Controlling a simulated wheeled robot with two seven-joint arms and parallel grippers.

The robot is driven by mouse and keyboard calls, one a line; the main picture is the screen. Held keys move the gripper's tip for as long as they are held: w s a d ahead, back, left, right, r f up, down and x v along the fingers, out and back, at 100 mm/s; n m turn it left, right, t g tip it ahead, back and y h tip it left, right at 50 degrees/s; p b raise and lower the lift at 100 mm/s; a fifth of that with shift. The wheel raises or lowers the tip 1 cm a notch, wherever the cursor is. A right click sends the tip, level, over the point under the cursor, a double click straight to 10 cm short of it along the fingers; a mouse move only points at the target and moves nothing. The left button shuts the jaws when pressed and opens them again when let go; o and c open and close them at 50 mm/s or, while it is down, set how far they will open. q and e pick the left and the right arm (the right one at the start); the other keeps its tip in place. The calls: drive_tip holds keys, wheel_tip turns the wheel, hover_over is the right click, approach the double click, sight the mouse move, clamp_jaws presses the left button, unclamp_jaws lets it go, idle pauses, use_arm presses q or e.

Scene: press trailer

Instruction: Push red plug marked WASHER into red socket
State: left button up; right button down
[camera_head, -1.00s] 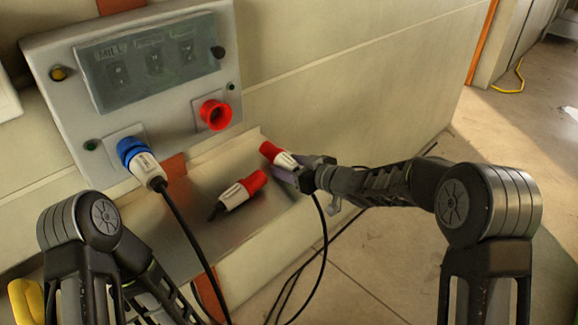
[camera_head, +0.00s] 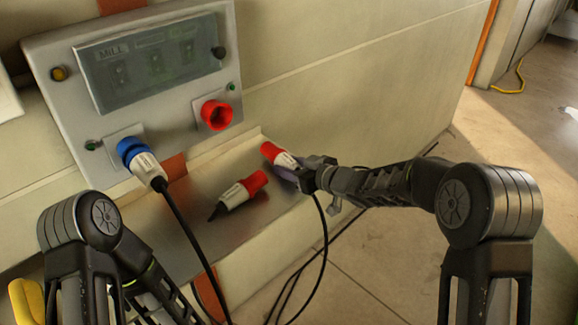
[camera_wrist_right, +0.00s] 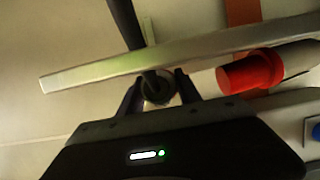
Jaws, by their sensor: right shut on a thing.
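A red and white plug (camera_head: 277,155) with a black cable is held in my right gripper (camera_head: 298,174), with its red end pointing up and to the left. In the right wrist view my right gripper (camera_wrist_right: 158,92) is shut around the plug's rear end, where the cable leaves. The red socket (camera_head: 216,115) sits at the lower right of the grey panel, up and left of the held plug and apart from it. A second red and white plug (camera_head: 240,190) lies on the shelf. I cannot read a WASHER mark on either. My left gripper is not in view.
A blue plug (camera_head: 140,160) sits in the panel's lower left socket, its cable hanging down across the metal shelf (camera_head: 180,230). The panel (camera_head: 60,110) has a covered window above. The wall right of the panel is clear.

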drive_tip(key=shift+s+d+r+p, duration=0.4)
drive_tip(key=shift+r, duration=0.05)
drive_tip(key=shift+r+p+v, duration=0.2)
drive_tip(key=shift+p+v, duration=0.35)
drive_tip(key=shift+v, duration=0.55)
drive_tip(key=shift+r+p+v, duration=0.25)
drive_tip(key=shift+p+v, duration=0.25)
drive_tip(key=shift+v, duration=0.6)
drive_tip(key=shift+w+a, duration=0.1)
